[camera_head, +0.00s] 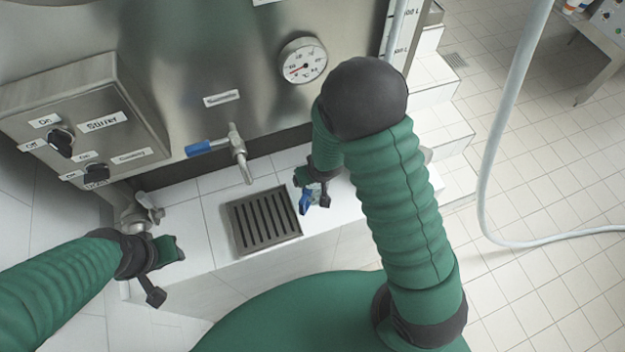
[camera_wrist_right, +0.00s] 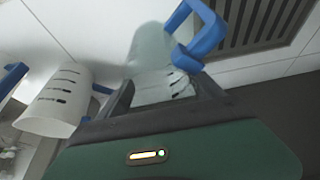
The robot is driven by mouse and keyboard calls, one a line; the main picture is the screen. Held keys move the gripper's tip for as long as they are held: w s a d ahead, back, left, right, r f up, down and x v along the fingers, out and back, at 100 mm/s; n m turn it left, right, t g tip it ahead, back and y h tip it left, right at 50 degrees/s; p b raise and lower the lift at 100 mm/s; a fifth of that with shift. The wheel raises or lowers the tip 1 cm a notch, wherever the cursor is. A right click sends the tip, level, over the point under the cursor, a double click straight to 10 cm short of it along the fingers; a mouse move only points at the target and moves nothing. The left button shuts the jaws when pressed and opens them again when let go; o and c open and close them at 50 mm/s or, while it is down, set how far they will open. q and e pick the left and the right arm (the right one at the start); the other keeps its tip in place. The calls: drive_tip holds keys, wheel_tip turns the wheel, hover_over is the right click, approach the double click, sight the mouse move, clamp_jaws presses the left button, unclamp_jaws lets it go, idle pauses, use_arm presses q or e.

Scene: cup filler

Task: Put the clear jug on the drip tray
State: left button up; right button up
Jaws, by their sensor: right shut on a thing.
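The clear jug (camera_wrist_right: 150,55), a see-through vessel with a blue handle, is between the fingers of my right gripper (camera_wrist_right: 165,92) in the right wrist view; the gripper is shut on it. In the head view my right gripper (camera_head: 315,188) is just right of the drip tray, and the jug's blue handle (camera_head: 305,201) shows there; most of the jug is hidden. The drip tray (camera_head: 232,222), a dark slotted grate, is empty on the white tiled ledge. It also shows at the top right of the wrist view (camera_wrist_right: 262,8). My left gripper (camera_head: 160,268) is at lower left; its fingers are unclear.
A tap with a blue lever (camera_head: 238,152) hangs above the drip tray on the steel tank (camera_head: 200,55). A control box (camera_head: 100,125) and valve (camera_head: 140,215) are at left. A white jug with a blue handle (camera_wrist_right: 60,100) is beside the gripper. A hose (camera_head: 500,130) hangs at right.

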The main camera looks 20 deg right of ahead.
drive_tip(key=shift+a+f, duration=0.15)
drive_tip(key=shift+f, duration=0.05)
drive_tip(key=shift+c, duration=0.8)
drive_tip(key=o, duration=1.1)
drive_tip(key=shift+w+f, duration=0.1)
drive_tip(key=shift+f, duration=0.1)
drive_tip(key=o, duration=0.4)
